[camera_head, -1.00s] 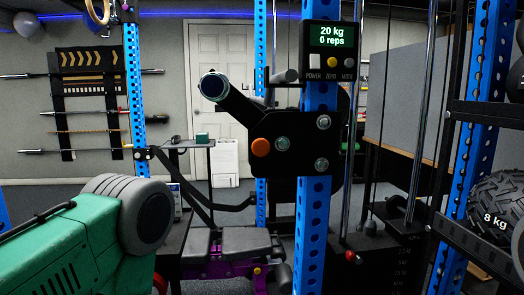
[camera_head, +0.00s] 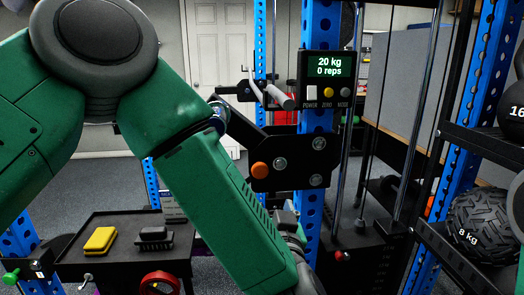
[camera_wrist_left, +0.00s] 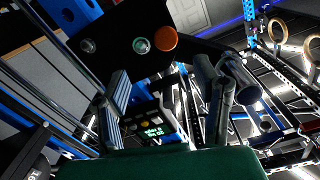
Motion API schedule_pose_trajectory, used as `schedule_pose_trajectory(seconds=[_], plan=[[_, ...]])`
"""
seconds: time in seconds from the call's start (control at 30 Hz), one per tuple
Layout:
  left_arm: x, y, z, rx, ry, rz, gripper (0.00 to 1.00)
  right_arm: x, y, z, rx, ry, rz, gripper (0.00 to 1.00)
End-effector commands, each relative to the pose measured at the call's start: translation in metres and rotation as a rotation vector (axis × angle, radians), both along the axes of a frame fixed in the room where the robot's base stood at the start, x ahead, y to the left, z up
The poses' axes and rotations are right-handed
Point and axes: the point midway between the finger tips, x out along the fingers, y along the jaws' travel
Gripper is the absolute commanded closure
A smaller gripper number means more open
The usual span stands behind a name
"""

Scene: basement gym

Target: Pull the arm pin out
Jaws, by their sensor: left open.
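The arm pin appears to be the orange knob (camera_head: 259,170) on the black pivot plate (camera_head: 290,150) at the blue upright. It also shows near the top of the upside-down left wrist view (camera_wrist_left: 166,39). A black lever arm (camera_head: 243,128) runs up-left from the plate to a round handle end, partly covered by my green left arm. My left gripper (camera_wrist_left: 165,105) is open and empty in the wrist view, its fingers apart and short of the orange knob. My forearm hides its fingers in the head view. My right gripper is out of view.
A display box (camera_head: 325,75) reading 20 kg, 0 reps is above the plate. A black tray table (camera_head: 95,262) with a yellow block (camera_head: 100,240) is at lower left. A shelf with an 8 kg ball (camera_head: 485,228) is at right. Blue uprights stand close around.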

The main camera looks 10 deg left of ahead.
Motion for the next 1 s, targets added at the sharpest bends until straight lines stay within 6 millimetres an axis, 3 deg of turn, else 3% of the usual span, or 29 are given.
schedule_pose_trajectory(seconds=[0.07,0.27,0.7,1.0], plan=[[0.001,0.000,0.012,0.007,-0.013,0.020,0.44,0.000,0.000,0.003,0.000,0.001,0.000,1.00],[0.022,0.009,0.012,0.008,-0.016,0.027,0.44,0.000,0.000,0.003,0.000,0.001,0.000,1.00],[0.105,0.038,0.012,0.008,-0.015,0.024,0.44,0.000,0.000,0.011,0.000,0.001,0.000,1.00],[0.127,0.046,0.011,0.010,-0.015,0.021,0.44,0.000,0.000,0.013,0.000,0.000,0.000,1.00]])
